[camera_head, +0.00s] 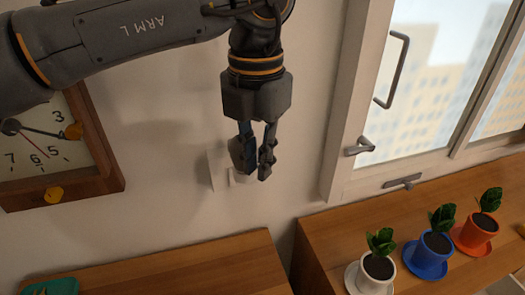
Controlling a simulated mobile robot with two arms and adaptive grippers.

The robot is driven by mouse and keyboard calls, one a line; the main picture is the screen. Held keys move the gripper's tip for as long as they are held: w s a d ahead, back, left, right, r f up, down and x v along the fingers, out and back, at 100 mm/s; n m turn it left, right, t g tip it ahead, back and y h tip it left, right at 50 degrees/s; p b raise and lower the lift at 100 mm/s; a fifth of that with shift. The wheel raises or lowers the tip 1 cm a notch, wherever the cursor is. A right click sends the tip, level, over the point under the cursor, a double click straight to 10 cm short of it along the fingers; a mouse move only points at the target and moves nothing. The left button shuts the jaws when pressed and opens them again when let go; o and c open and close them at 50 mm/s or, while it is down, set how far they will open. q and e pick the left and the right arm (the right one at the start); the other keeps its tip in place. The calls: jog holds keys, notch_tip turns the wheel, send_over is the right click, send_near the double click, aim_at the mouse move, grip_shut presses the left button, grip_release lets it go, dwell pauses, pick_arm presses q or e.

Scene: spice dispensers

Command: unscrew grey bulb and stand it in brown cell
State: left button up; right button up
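My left gripper (258,165) points down in front of the wall, its two dark fingers a narrow gap apart at the tips. I cannot tell whether the fingers touch or grip the bulb. No brown cell can be made out. My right gripper is not in view.
A wall clock (111,160) hangs at left. A wooden top (215,265) lies below, with a teal object (52,287) at its left end. On the right ledge stand white (373,278), blue (430,258) and orange (474,237) plant pots. A window (430,90) is above.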

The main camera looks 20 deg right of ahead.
pick_arm(q)
jog(key=a+m, duration=0.1)
jog(key=m, duration=0.2)
jog(key=a+m+p, duration=0.1)
jog(key=m, duration=0.2)
jog(key=a+m, duration=0.1)
jog(key=m, duration=0.2)
jog(key=shift+w+a+p, duration=0.2)
jog(key=shift+w+p, duration=0.05)
jog(key=shift+p, duration=0.05)
grip_shut()
jog(key=d+n+b, duration=0.1)
jog(key=n, duration=0.2)
jog(key=d+n, duration=0.1)
jog(key=n, duration=0.2)
jog(key=d+n+b, duration=0.1)
jog(key=n, duration=0.2)
jog(key=shift+s+d+b, duration=0.25)
jog(key=shift+d+b, duration=0.05)
